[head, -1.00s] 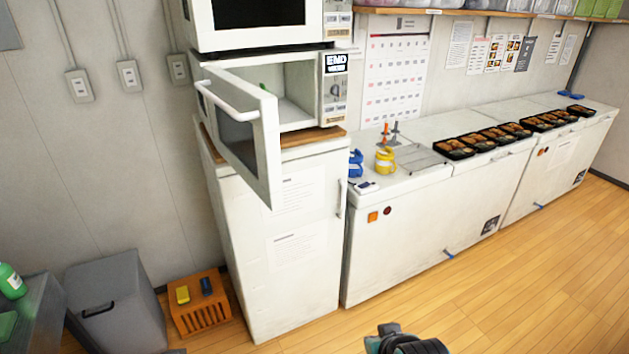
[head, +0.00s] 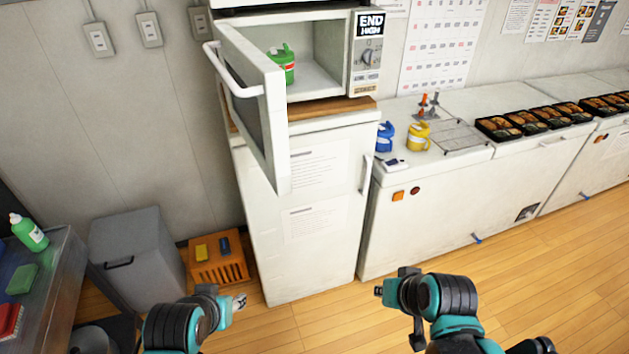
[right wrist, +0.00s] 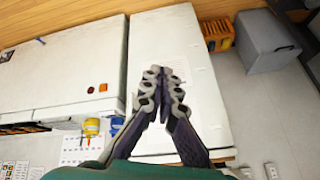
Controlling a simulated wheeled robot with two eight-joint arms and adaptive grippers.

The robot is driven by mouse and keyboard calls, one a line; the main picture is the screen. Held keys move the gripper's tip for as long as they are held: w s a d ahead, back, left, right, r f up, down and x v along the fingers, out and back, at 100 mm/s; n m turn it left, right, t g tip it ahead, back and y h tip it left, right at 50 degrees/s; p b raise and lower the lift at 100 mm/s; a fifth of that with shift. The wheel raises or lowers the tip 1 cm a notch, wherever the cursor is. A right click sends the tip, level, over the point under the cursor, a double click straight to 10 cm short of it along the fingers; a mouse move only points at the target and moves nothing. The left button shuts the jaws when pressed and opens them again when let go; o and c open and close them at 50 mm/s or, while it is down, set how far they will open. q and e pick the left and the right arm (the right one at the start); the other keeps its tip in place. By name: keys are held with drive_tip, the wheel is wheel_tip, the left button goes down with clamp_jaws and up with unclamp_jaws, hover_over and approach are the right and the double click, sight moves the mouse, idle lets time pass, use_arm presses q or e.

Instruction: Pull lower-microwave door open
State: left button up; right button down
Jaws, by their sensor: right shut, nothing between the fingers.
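The lower microwave door (head: 273,118) is swung wide open toward me, hinged on its left side. Its white bar handle (head: 230,72) is at upper left. The open cavity of the lower microwave (head: 322,88) holds a green lidded cup (head: 283,64). My right gripper (right wrist: 161,76) is shut and empty in the right wrist view, with the white cabinet behind it. It is clear of the door. In the head view my right arm is low at centre right. My left arm is low at left; its gripper is small and its fingers are unclear.
A white cabinet (head: 320,245) bears the microwave. To its right are white chest freezers (head: 455,215) with blue (head: 385,137) and yellow (head: 418,137) cups and bento trays (head: 545,118). An orange crate (head: 218,272), grey bin (head: 140,250) and metal table (head: 60,275) stand left. Wooden floor is open at right.

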drive_tip(key=w+a+r+m+g+y+p, duration=0.1)
drive_tip(key=w+a+r+m+y+p, duration=0.15)
drive_tip(key=w+r+y, duration=0.2)
drive_tip(key=w+a+r+m+y+p, duration=0.1)
drive_tip(key=w+a+r+y+p, duration=0.25)
drive_tip(key=w+r, duration=0.2)
drive_tip(key=w+d+r+n+y+p, duration=0.1)
drive_tip(key=w+d+r+y+p, duration=0.2)
drive_tip(key=w+d+r+y, duration=0.35)
drive_tip(key=a+y, duration=0.1)
drive_tip(key=a, duration=1.4)
drive_tip(key=shift+s, duration=0.3)
drive_tip(key=shift+r, duration=0.1)
